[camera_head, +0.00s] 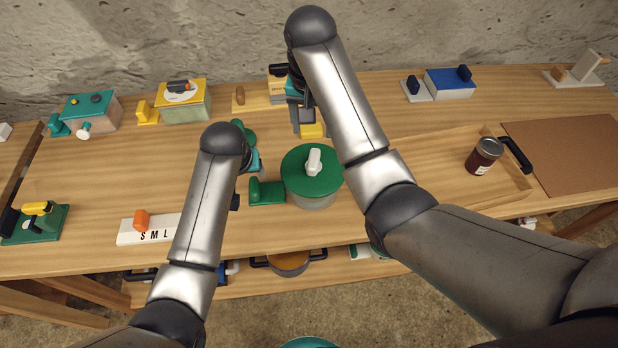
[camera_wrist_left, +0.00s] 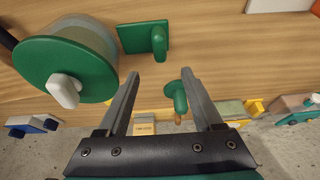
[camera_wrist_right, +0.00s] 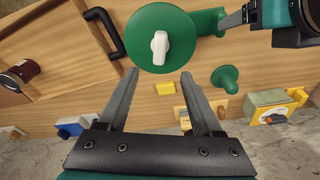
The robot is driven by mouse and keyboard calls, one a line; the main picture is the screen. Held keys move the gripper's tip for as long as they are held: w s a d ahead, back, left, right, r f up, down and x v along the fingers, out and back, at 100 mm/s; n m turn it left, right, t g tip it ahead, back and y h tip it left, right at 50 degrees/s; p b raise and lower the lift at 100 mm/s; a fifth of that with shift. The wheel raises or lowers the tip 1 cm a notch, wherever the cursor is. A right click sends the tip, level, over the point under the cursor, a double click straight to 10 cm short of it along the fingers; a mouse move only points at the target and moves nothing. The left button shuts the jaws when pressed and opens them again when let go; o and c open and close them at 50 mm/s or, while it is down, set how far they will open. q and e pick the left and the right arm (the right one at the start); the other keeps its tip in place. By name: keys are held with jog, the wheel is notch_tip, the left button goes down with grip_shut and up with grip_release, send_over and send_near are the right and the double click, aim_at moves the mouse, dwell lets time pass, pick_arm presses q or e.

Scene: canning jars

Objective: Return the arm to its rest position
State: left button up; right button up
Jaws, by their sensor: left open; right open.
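My left arm reaches in at the left in the head view, its gripper (camera_head: 252,164) partly hidden behind the wrist. In the left wrist view my left gripper (camera_wrist_left: 161,74) has its fingers apart, with nothing held; a green knobbed piece (camera_wrist_left: 177,96) shows beyond the gap. My right arm crosses the table centre, its gripper (camera_head: 306,112) over the back, near a yellow block (camera_head: 312,130). In the right wrist view my right gripper (camera_wrist_right: 159,74) is open and empty. A green-lidded pot (camera_head: 313,178) with a white knob stands between the arms.
A green block with a handle (camera_head: 267,193) lies left of the pot. A dark red jar (camera_head: 484,156) stands in the wooden tray (camera_head: 440,147) at right. Boxes with coloured lids line the back. A white S M L board (camera_head: 150,232) lies at the front left.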

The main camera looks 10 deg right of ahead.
pick_arm(q)
jog(key=shift+s+r, duration=0.25)
jog(key=shift+r, duration=0.2)
